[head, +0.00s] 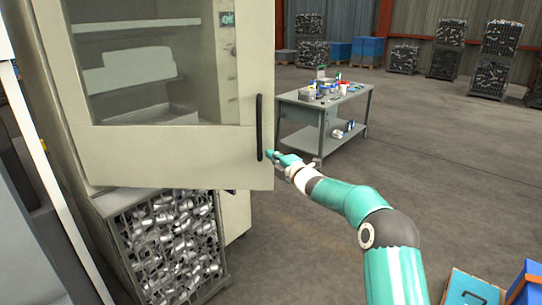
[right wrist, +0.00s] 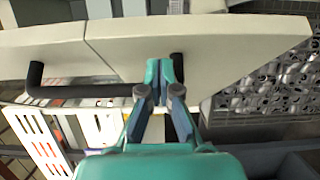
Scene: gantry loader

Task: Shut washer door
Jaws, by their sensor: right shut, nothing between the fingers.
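The washer door (head: 180,158) is a pale beige panel with a large window and a black upright bar handle (head: 259,127) near its right edge. In the head view its lower right corner juts past the washer body (head: 236,212), so it appears ajar. My right gripper (head: 270,154) is beside the door's right edge, near the lower end of the handle. In the right wrist view, the right gripper's fingers (right wrist: 165,68) are together and empty, at one end of the handle (right wrist: 85,91). Whether they touch it is unclear. My left gripper is out of view.
A wire crate of metal parts (head: 172,245) stands below the door. A grey workbench (head: 322,108) with tools and bottles stands behind on the right. Blue boxes (head: 525,283) are at the lower right. The floor between is clear.

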